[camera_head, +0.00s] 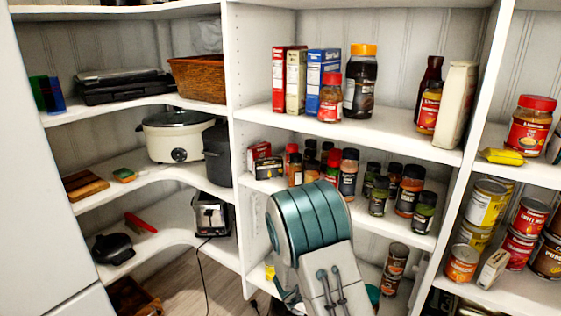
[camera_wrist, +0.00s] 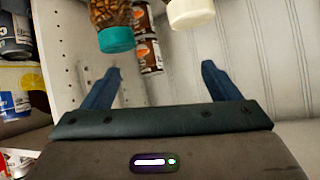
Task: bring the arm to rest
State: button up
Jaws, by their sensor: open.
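My gripper (camera_wrist: 160,85) shows in the wrist view with its two blue fingers spread apart and nothing between them. Beyond the fingers are a jar with a teal lid (camera_wrist: 116,40), stacked brown-labelled cans (camera_wrist: 147,45) and a white-capped container (camera_wrist: 190,12). In the head view my arm rises at the bottom centre, in front of the lower middle shelves. It hides part of the spice shelf and the shelf below it. The gripper's fingers cannot be made out clearly in the head view.
White corner shelving surrounds my arm. Spice jars (camera_head: 348,172) stand close behind it. Cans (camera_head: 484,203) fill the right shelves. A slow cooker (camera_head: 176,136), a toaster (camera_head: 210,214) and a wicker basket (camera_head: 198,78) are at the left. Wooden floor (camera_head: 222,270) shows at lower left.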

jog(key=s+a+r+n+y+p, duration=0.2)
jog(key=a+r+y, duration=0.1)
jog(key=r, duration=0.4)
jog(key=s+a+r+n+y+p, duration=0.2)
jog(key=r+n+y, duration=0.15)
jog(key=r, duration=0.45)
jog(key=s+a+r+n+y+p, duration=0.1)
jog(key=s+a+r+y+p, duration=0.2)
jog(key=r, duration=0.4)
jog(key=s+d+r+n+g+p, duration=0.2)
jog(key=s+d+r, duration=0.1)
jog(key=s, duration=0.8)
jog(key=s+d+r+n+g+p, duration=0.2)
jog(key=s+r, duration=0.4)
jog(key=s, duration=0.5)
jog(key=shift+d+r+n+h+p, duration=0.25)
jog(key=shift+d+n+h+p, duration=0.1)
jog(key=shift+d+n, duration=0.25)
